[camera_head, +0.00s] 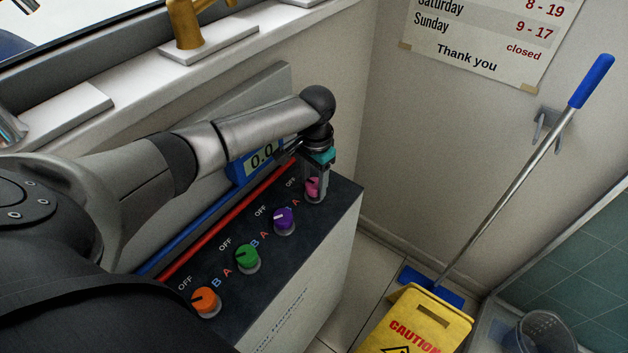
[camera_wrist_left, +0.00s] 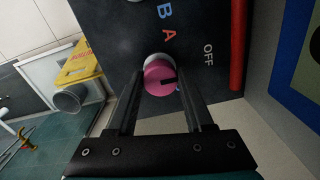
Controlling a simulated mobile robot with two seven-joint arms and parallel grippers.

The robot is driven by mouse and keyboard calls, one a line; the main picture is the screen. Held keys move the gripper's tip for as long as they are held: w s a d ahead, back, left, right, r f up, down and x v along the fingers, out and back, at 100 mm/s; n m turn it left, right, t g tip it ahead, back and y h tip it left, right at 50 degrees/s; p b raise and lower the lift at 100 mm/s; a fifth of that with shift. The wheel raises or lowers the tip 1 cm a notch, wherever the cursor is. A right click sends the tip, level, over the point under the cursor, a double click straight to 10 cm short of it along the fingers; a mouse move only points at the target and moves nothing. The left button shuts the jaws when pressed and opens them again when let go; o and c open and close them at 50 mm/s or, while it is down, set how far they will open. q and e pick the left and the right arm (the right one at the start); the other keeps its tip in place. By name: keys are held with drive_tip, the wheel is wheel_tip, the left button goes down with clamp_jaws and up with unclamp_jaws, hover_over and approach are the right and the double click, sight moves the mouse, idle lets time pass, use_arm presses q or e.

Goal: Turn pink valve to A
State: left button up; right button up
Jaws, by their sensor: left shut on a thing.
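The pink valve (camera_head: 313,187) is the farthest round knob on the dark top of the control box, partly hidden by my left gripper (camera_head: 316,182). In the left wrist view the pink valve (camera_wrist_left: 160,79) sits between the two fingers of my left gripper (camera_wrist_left: 163,88), which is shut on it. Its dark mark points right in that view, toward a scrap of blue print mostly hidden by a finger. A white OFF label (camera_wrist_left: 208,53) lies up and right of the knob. Red A (camera_wrist_left: 168,33) and blue B lie above it. My right gripper is not in view.
Purple (camera_head: 283,220), green (camera_head: 247,257) and orange (camera_head: 206,301) knobs line the same box. Red (camera_head: 225,225) and blue pipes and a 0.0 display (camera_head: 260,160) run behind.

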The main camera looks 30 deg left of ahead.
use_arm(q)
clamp_jaws()
drive_tip(key=shift+s+n+p, duration=0.1)
drive_tip(key=shift+n+p, duration=0.3)
drive_tip(key=shift+p, duration=0.2)
drive_tip(key=n+p, duration=0.5)
drive_tip(key=p, duration=0.2)
drive_tip(key=shift+d+r, duration=0.1)
drive_tip(key=shift+r, duration=0.05)
drive_tip(key=n+p, duration=0.2)
drive_tip(key=n, duration=0.1)
drive_tip(key=shift+f+n+p, duration=0.2)
drive_tip(key=shift+n+p, duration=0.5)
drive_tip(key=shift+n, duration=0.9)
